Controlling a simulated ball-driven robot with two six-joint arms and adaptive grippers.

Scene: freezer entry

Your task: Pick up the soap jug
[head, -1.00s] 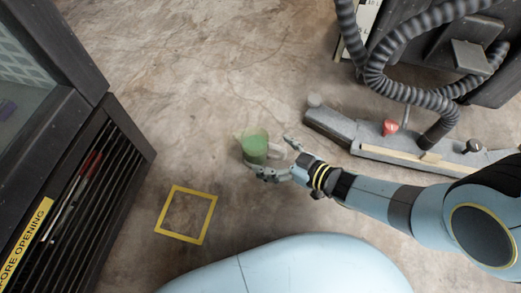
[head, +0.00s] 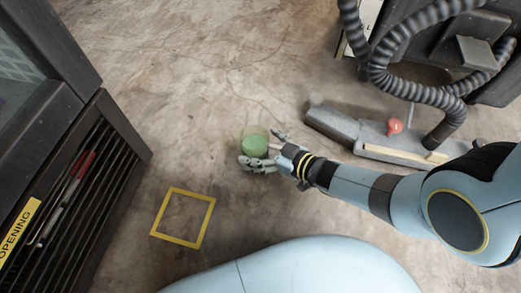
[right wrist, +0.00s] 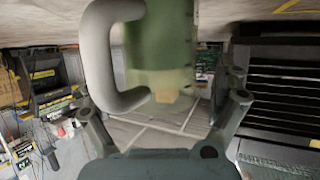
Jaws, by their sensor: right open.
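The soap jug (head: 254,144) is a green translucent jug standing on the floor in the middle of the head view. In the right wrist view, its green body (right wrist: 162,45) fills the upper middle, with a thick pale handle (right wrist: 96,50) on its left side. My right gripper (head: 260,148) is open, with one finger on each side of the jug. In the right wrist view the fingers (right wrist: 165,105) spread left and right around the jug's lower part. I cannot tell whether they touch it. My left gripper is not in view.
A yellow square outline (head: 183,217) is marked on the floor. A dark freezer cabinet (head: 130,140) with a slatted grille stands at the left. A grey floor-machine head (head: 335,124) with ribbed hoses (head: 385,82) lies at the right, beyond my arm. The floor above the jug is clear.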

